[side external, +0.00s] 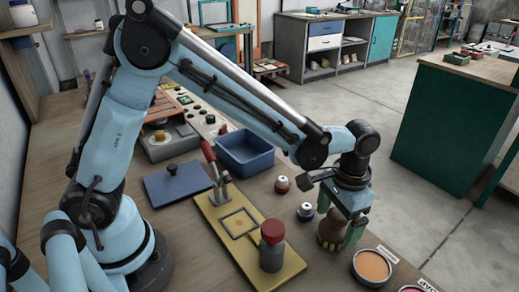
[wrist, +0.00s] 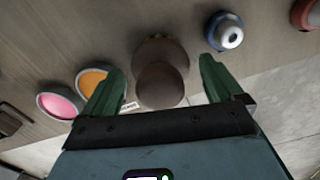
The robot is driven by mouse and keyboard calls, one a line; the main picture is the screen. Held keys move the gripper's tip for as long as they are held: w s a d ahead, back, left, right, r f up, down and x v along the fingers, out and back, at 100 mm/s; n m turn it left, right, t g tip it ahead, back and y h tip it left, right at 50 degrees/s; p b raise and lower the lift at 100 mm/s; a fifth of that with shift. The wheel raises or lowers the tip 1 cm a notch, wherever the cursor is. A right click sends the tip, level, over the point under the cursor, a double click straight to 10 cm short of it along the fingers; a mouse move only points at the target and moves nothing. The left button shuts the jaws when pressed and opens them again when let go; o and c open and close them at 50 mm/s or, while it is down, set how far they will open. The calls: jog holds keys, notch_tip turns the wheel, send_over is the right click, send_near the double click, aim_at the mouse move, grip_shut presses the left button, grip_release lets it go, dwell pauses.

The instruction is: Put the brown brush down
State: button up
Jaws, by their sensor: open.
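The brown brush (side external: 331,230) stands upright on the wooden table near its right edge, with its tan base on the table top. In the wrist view the brush (wrist: 162,80) shows from above as a round brown knob, between the two green fingers. My gripper (side external: 341,218) is lowered around the brush. In the wrist view my gripper (wrist: 160,85) is open, with a gap between each finger and the brush. The far side of the brush is partly hidden by a finger in the side view.
An orange-filled bowl (side external: 372,266) and a pink one (side external: 412,289) are close to the front right. Small blue (side external: 306,211) and red (side external: 282,184) bottles stand behind left. A red-lidded jar (side external: 272,245) stands on the yellow board (side external: 215,222). A blue bin (side external: 246,152) is farther back.

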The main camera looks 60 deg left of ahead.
jog(key=r, duration=1)
jog(key=shift+w, duration=0.2)
jog(key=shift+a+r, duration=0.15)
jog(key=shift+r, duration=0.05)
jog(key=s+a+n+t, duration=0.1)
jog(key=s+a+t, duration=0.2)
jog(key=a, duration=0.5)
jog(key=s+a+n+t, duration=0.1)
jog(key=s+a+t, duration=0.3)
jog(key=s+a, duration=0.2)
jog(key=shift+s+a+n+t, duration=0.3)
jog(key=shift+a, duration=0.85)
jog(key=shift+o, duration=0.4)
jog(key=shift+r, duration=0.1)
